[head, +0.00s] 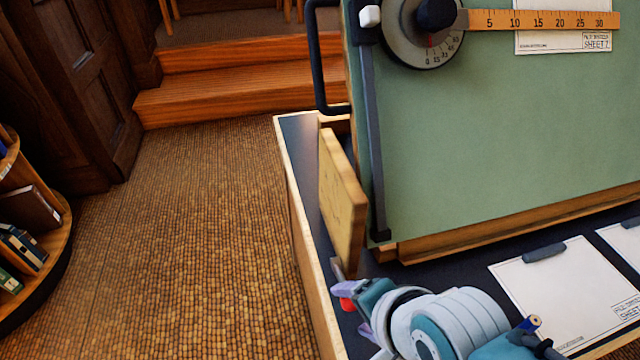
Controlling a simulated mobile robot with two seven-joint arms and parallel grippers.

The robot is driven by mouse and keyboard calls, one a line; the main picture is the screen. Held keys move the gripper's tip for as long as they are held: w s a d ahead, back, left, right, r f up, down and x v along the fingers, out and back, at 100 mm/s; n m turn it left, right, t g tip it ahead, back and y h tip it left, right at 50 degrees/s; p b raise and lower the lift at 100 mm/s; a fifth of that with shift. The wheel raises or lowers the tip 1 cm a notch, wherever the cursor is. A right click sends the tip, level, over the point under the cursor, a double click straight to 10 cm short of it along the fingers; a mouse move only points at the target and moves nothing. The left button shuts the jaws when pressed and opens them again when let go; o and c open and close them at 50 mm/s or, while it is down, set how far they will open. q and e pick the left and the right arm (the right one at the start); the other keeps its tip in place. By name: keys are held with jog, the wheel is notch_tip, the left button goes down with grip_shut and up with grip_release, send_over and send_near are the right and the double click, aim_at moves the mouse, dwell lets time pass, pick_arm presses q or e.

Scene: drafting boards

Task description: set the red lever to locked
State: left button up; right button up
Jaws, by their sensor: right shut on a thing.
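The red lever (346,303) shows only as a small red piece at my right gripper, low on the near left corner of the drafting table. A short grey bar (338,268) stands just above it, at the foot of an upright wooden panel (342,200). My right gripper (356,291) is shut on the red lever. Its fingers hide most of the lever, and I cannot read which setting it is at. My left gripper is not in view.
The green drafting board (480,130) rises behind, with a dial (425,50) and a ruler (540,20). Clipped paper sheets (570,295) lie on the dark tabletop at right. A bookshelf (35,235) stands at left. The floor between is clear up to the wooden steps (235,95).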

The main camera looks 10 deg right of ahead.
jog(key=shift+o, duration=0.2)
jog(key=shift+s+a, duration=0.1)
jog(key=shift+r, duration=0.1)
jog(key=shift+r+p, duration=0.35)
notch_tip(320, 180, up, 19)
jog(key=p, duration=0.7)
jog(key=shift+p, duration=0.35)
jog(key=shift+r, duration=0.1)
